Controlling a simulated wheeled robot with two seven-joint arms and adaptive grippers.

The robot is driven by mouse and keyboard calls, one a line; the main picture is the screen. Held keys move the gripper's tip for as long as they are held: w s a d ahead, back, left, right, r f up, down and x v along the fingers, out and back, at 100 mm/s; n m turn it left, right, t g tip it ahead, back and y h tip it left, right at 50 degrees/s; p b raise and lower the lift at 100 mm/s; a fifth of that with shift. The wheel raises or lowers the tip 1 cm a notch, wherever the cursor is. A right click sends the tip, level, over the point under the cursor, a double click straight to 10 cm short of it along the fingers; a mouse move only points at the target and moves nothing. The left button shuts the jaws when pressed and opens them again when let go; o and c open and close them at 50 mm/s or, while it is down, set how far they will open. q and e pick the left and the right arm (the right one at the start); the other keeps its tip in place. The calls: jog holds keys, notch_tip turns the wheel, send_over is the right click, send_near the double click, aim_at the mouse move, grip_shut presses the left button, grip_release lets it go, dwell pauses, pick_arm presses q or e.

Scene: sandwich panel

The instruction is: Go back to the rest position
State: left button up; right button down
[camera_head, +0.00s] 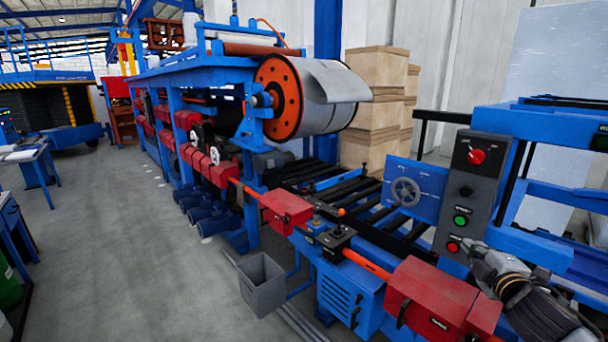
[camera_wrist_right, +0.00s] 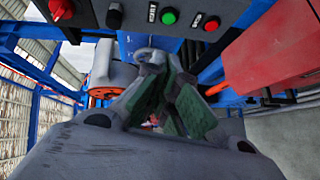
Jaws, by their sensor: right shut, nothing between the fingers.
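My right gripper (camera_head: 474,256) comes in from the lower right in the head view, with its fingers shut and empty. Its tips are close to the lower end of the grey control panel (camera_head: 466,215), beside the lower red button (camera_head: 453,247); I cannot tell whether they touch. In the right wrist view the green-padded fingers (camera_wrist_right: 158,78) are together, below the panel's green button (camera_wrist_right: 197,18) and red button (camera_wrist_right: 212,23). The panel also carries a red rotary switch (camera_head: 476,156), a black knob (camera_head: 466,190) and a green button (camera_head: 461,220). My left gripper is out of view.
A grey bin (camera_head: 262,285) stands on the floor. Cardboard boxes (camera_head: 372,100) are stacked behind. The floor (camera_head: 110,240) at left is open.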

jog(key=s+a+f+m+g, duration=0.25)
jog(key=s+f+m, duration=0.2)
jog(key=f, duration=0.55)
jog(key=s+a+f+m+g, duration=0.25)
jog(key=s+f+g, duration=0.2)
jog(key=f, duration=0.55)
jog(key=s+a+f+m+g+y, duration=0.2)
jog(key=s+a+f+m+g, duration=0.1)
jog(key=s+a+f, duration=0.4)
jog(key=s+a+f+m+g+y, duration=0.1)
jog(key=s+a+f+m+g, duration=0.2)
jog(key=s+a, duration=0.5)
notch_tip(320, 180, down, 34)
jog(key=s+n+g, duration=0.1)
jog(key=s, duration=0.1)
jog(key=s+d+f, duration=0.2)
jog(key=s+f, duration=0.8)
jog(key=s, duration=0.1)
jog(key=s+d+f+g, duration=0.1)
jog(key=s+d+f, duration=0.1)
jog(key=s+f, duration=0.8)
jog(key=shift+s, duration=0.95)
